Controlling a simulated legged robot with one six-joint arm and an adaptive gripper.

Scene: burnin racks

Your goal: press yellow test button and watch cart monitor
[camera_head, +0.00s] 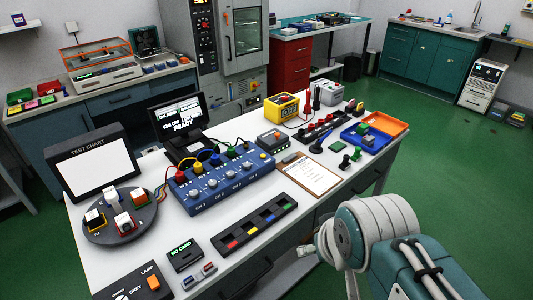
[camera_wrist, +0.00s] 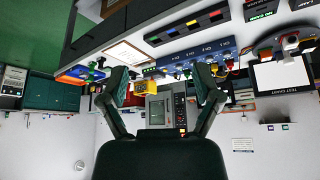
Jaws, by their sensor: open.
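A small black monitor (camera_head: 178,115) stands on the white-topped bench (camera_head: 222,228) and shows white text including "READY". In front of it is a blue test box (camera_head: 215,185) with several knobs along its front and coloured plugs on top. A small yellow spot (camera_head: 262,156), possibly the test button, shows at its right end; its exact form is too small to tell. The box also shows upside down in the wrist view (camera_wrist: 196,62). My gripper (camera_wrist: 161,76) is open and empty, its fingers apart and touching nothing. My arm is at the lower right in the head view.
A clipboard (camera_head: 312,174), a strip with coloured squares (camera_head: 255,228), a turntable with blocks (camera_head: 120,220) and a test chart (camera_head: 92,165) crowd the bench. A yellow meter (camera_head: 282,107) and orange-blue trays (camera_head: 375,131) stand farther back. Green floor is clear at right.

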